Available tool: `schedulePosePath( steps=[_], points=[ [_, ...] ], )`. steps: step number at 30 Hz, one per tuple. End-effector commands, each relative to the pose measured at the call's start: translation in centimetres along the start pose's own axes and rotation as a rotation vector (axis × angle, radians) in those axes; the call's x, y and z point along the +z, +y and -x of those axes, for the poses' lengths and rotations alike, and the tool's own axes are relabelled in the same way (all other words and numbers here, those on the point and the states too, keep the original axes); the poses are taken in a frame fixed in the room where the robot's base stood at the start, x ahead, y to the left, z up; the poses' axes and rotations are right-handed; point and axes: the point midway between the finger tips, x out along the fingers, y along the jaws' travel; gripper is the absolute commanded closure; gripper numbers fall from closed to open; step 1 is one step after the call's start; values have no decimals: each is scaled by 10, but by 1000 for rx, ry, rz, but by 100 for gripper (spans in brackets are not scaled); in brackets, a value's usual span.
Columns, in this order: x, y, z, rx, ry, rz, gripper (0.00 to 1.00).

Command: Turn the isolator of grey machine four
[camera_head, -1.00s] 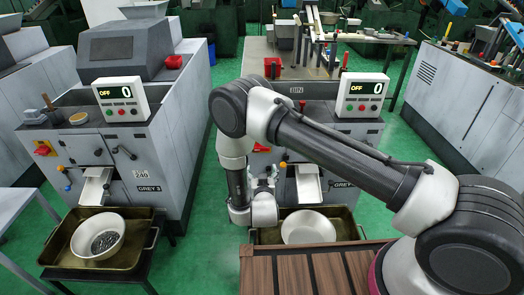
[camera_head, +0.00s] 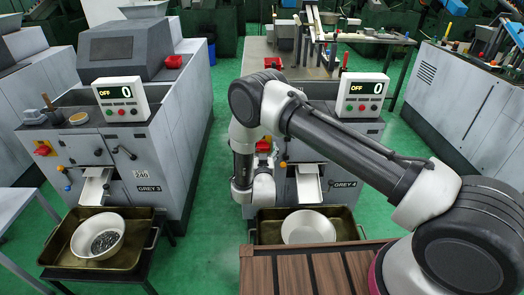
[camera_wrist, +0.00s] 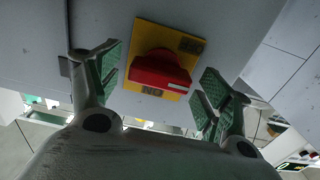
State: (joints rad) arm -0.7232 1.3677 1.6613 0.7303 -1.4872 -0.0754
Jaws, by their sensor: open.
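The isolator of grey machine four is a red knob (camera_wrist: 160,70) on a yellow plate (camera_wrist: 147,32). In the wrist view its bar lies roughly across the picture, between an OFF mark at upper right and an ON mark below. In the head view it shows as a small red patch (camera_head: 263,146) on the machine front, partly behind my arm. My gripper (camera_wrist: 164,76) is open. Its green-padded fingers stand either side of the knob, with visible gaps. My fingertips are hidden in the head view. Grey machine four's display (camera_head: 361,88) reads OFF and 0.
A tray (camera_head: 349,226) with an empty-looking white bowl (camera_head: 308,227) stands below machine four's chute. A brown slatted surface (camera_head: 310,272) lies in front. Grey machine three (camera_head: 150,160) stands left, its bowl (camera_head: 98,236) holding dark parts. Green floor separates the machines.

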Motion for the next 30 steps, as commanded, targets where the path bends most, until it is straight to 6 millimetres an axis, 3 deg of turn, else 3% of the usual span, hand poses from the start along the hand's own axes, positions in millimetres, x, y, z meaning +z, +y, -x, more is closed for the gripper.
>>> schedulePosePath(
  steps=[2, 9, 10, 20, 30],
  points=[
    [0, 0, 0, 0, 0, 0, 21],
    [0, 0, 0, 0, 0, 0, 65],
    [0, 0, 0, 0, 0, 0, 67],
    [0, 0, 0, 0, -1, -38, 67],
    [0, 0, 0, 0, -1, -260, 67]
  ],
)
